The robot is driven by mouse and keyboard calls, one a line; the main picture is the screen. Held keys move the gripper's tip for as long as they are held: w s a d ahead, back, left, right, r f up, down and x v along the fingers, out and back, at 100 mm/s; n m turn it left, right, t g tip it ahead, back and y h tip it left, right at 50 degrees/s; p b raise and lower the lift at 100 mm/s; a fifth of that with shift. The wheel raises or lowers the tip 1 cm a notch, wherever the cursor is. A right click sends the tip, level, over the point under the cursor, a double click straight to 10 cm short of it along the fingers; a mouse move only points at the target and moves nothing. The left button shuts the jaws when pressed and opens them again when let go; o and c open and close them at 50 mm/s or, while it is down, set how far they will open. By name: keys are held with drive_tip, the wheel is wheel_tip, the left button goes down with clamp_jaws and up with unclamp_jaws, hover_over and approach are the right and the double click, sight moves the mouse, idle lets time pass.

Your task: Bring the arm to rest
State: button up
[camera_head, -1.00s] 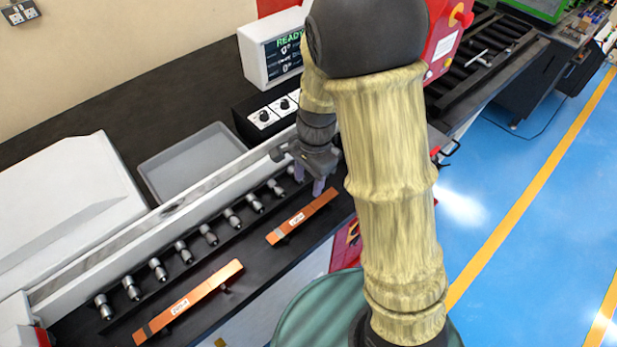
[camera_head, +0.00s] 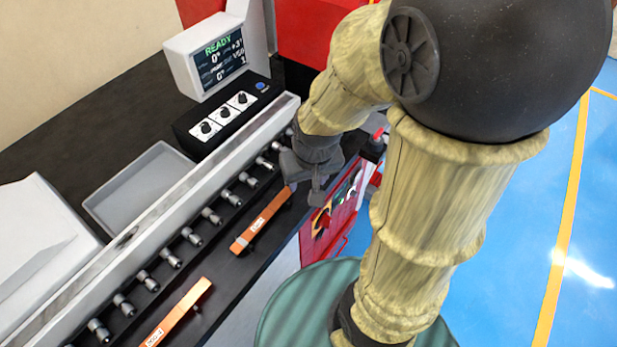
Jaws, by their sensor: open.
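My gripper (camera_head: 317,194) hangs at the end of my arm, beyond the front edge of the dark bench at its right end. Its fingers are mostly hidden by the gripper body, and I see nothing held in it. My arm is bent, with the elbow high at the upper right. A second copper busbar (camera_head: 182,312) lies nearer, at the bottom of the picture.
A row of grey metal fittings (camera_head: 190,237) runs along a pale rail (camera_head: 160,228). A grey tray (camera_head: 110,199) and a white screen box reading READY (camera_head: 218,60) stand behind. A knob box (camera_head: 226,117) sits before the screen. Blue floor (camera_head: 500,270) is clear at right.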

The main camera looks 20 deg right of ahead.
drive_tip(key=shift+s+d+r+n, duration=0.1)
drive_tip(key=shift+d+n, duration=0.05)
drive_tip(key=shift+n, duration=0.15)
drive_tip(key=b+x, duration=0.2)
drive_tip(key=b, duration=0.1)
drive_tip(key=shift+s+f, duration=0.2)
drive_tip(key=shift+f, duration=0.3)
idle(0.7)
